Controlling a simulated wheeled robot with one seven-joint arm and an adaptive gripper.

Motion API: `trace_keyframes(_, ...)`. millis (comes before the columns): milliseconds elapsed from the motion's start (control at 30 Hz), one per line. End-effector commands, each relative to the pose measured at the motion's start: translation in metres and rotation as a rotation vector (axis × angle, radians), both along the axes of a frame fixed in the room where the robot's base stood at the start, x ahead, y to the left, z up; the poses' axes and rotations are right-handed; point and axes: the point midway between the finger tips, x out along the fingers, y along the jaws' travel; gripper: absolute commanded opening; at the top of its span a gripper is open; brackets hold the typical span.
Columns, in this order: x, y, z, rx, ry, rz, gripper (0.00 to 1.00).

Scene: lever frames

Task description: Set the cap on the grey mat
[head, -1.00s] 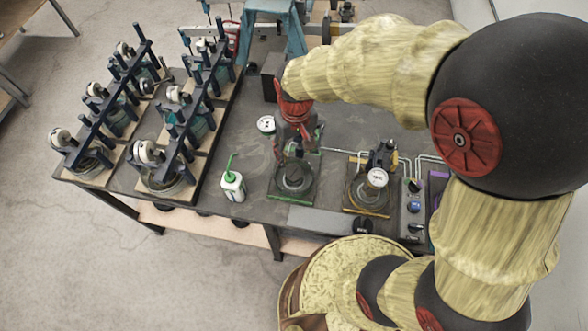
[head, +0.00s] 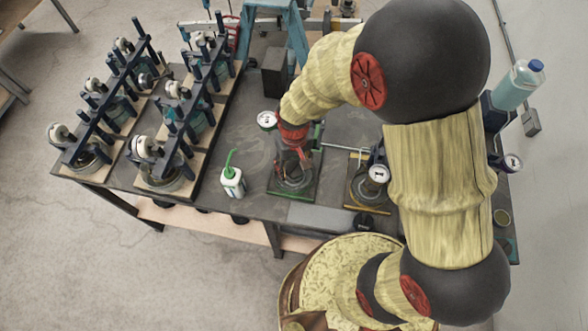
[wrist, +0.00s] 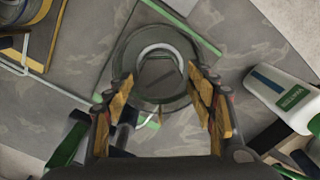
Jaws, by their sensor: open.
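My gripper (head: 294,165) is open and points down over the round vessel (head: 290,187) on the green-edged board near the table's front. In the wrist view my gripper (wrist: 160,85) has its two yellow-brown fingers apart, one on each side of the vessel's pale ring. A dark grey flat piece (wrist: 160,73) shows inside that ring; I cannot tell whether it is the cap. I cannot see clearly whether the fingers touch anything. The grey mat looks to be the plain light grey rectangle (head: 318,216) at the table's front edge, right of the green-edged board.
A white bottle with a green spout (head: 232,182) stands left of the board. A yellow-edged board with a gauge (head: 379,174) stands to the right. A small round gauge (head: 267,120) lies behind. Lever frames (head: 172,118) fill the table's left side. My arm hides much of the right side.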

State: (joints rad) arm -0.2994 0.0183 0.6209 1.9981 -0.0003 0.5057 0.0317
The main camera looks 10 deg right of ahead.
Motion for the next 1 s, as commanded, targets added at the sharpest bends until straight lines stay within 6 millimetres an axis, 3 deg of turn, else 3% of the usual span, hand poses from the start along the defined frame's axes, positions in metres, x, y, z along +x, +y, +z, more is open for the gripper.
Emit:
trace_keyframes(267,0.0006,0.0002,-0.0027,0.001,-0.002,0.000,0.56)
trace_keyframes(1000,0.0005,0.0001,-0.0025,0.000,-0.001,0.000,0.14)
